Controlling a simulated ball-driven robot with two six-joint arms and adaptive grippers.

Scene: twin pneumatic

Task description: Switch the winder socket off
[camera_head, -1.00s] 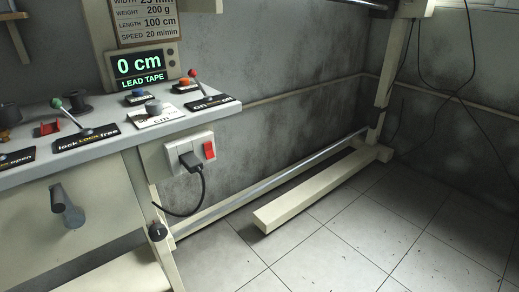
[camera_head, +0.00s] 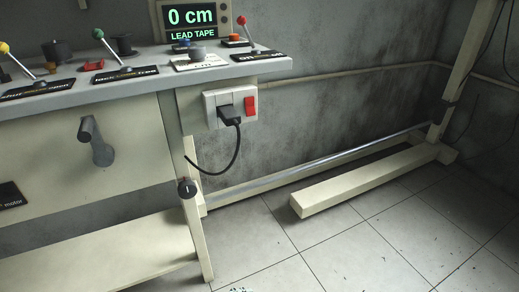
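The winder socket (camera_head: 230,108) is a white wall-type socket block fixed at the right end of the machine table, just under the tabletop. A red rocker switch (camera_head: 250,105) sits on its right side. A black plug (camera_head: 228,114) is in the socket, and its black cable (camera_head: 238,150) loops down to the left. I cannot tell the switch's on or off position from here. Neither of my grippers is in view.
The grey tabletop (camera_head: 130,75) overhangs the socket and carries several levers and knobs, with a red-tipped lever (camera_head: 242,34) near its right end. A display (camera_head: 193,20) reads 0 cm. A cream beam (camera_head: 365,180) lies on the tiled floor at right, with open floor before it.

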